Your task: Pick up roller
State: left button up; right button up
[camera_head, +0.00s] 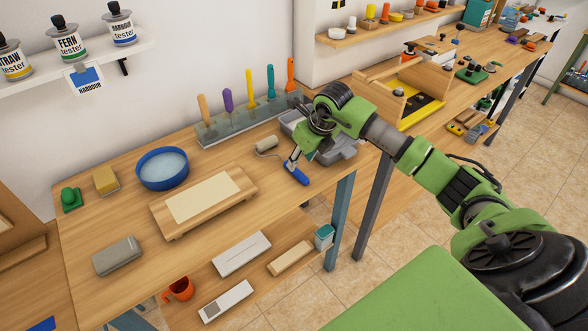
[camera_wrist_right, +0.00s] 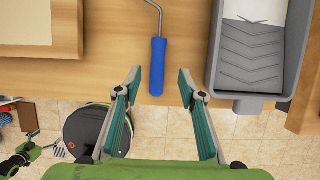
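The paint roller has a pale cover (camera_head: 267,143), a bent metal rod and a blue handle (camera_head: 297,174). It lies near the table's front edge, the handle pointing toward that edge. In the right wrist view the blue handle (camera_wrist_right: 158,66) is upright in the picture. My right gripper (camera_wrist_right: 159,84) is open, with a fingertip on each side of the handle's lower end and gaps on both sides. In the head view my right gripper (camera_head: 294,153) is by the roller. A small green and black part at the wrist view's lower left may be my left arm; its fingers are unclear.
A grey paint tray (camera_wrist_right: 253,55) stands right of the handle. A wooden board with a pale sheet (camera_head: 204,197) lies to the left. A rack of coloured-handled tools (camera_head: 228,128) stands behind. A blue bowl (camera_head: 162,168) is farther left.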

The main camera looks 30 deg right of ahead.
aim_at(296, 169)
jog(key=shift+w+a+f+p, duration=0.1)
jog(key=shift+w+f+p, duration=0.1)
jog(key=shift+f+p, duration=0.2)
jog(key=p+x, duration=0.1)
jog(key=x, duration=0.2)
jog(key=shift+w+a+f, duration=0.1)
jog(key=shift+w+f, duration=0.05)
jog(key=shift+f, duration=0.2)
jog(key=shift+w+f, duration=0.2)
jog(key=shift+f, duration=0.25)
jog(key=shift+c, duration=0.4)
grip_shut()
